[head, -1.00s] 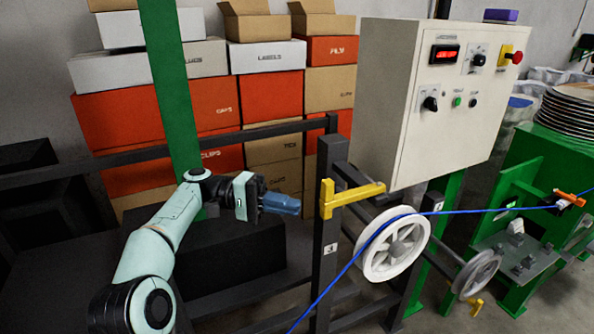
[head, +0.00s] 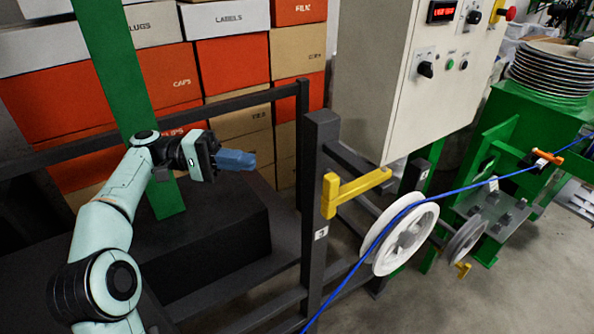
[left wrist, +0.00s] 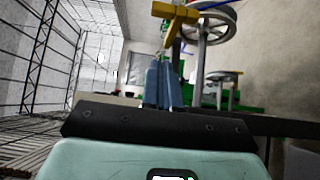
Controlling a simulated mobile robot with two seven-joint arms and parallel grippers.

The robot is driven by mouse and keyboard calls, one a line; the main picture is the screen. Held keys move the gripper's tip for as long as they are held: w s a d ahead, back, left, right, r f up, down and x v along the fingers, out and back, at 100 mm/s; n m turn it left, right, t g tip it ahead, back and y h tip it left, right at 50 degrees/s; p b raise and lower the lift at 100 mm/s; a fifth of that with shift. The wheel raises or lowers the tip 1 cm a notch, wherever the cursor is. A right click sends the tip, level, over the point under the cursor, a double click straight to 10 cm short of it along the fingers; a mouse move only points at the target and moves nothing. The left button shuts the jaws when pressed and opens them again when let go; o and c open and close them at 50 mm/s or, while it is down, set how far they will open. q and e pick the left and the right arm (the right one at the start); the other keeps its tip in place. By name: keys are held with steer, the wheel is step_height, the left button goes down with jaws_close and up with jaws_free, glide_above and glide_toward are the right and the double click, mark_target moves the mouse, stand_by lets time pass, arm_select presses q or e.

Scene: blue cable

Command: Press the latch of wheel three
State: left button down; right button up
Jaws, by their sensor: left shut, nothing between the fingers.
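A white spoked wheel (head: 405,238) hangs on the dark frame with the blue cable (head: 372,246) running over it. A yellow latch (head: 356,188) is fixed to the dark post just up and left of that wheel. The post bears a small number plate that I cannot read for certain. My left gripper (head: 250,161) is shut and empty, to the left of the latch and apart from it. In the left wrist view the blue fingertips (left wrist: 165,82) are together, with the yellow latch (left wrist: 176,13) and wheel (left wrist: 210,24) beyond them. My right gripper is not in view.
A smaller grey wheel (head: 466,238) with another yellow piece (head: 463,270) sits further right. A control box (head: 400,75) stands above the wheels. The dark post (head: 317,220) stands between my gripper and the wheel. Stacked boxes (head: 232,65) fill the back.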

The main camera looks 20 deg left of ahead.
arm_select(q)
steer(key=shift+d, duration=0.1)
steer(key=shift+d, duration=0.1)
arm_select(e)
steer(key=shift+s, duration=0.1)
arm_select(q)
steer(key=s+d+b, duration=0.1)
steer(key=d, duration=1.1)
steer(key=shift+s+d, duration=0.15)
steer(key=shift+d, duration=0.25)
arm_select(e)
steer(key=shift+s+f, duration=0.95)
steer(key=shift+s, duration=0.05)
